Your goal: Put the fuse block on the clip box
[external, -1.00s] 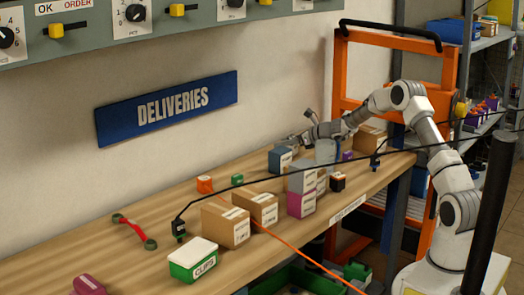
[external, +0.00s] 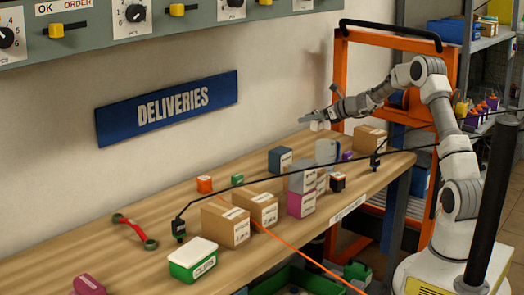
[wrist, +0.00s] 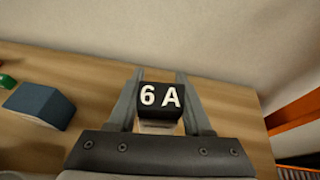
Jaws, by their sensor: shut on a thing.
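The fuse block (wrist: 161,97) has a dark face marked "6A" and a pale lower part. My gripper (wrist: 160,75) is shut on it, with one finger on each side. In the external view my gripper (external: 308,117) holds the fuse block (external: 318,126) in the air above the far part of the bench. The clip box (external: 193,260) is green with a white lid and a "CLIPS" label. It stands at the bench's near front edge, far to the left of my gripper, and its lid is bare.
Cardboard boxes (external: 226,225), grey and magenta boxes (external: 301,204) and a blue box (external: 280,160) stand between gripper and clip box. Black cables (external: 260,178) and an orange cord (external: 290,252) cross the view. A red tool (external: 133,229) lies behind the clip box.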

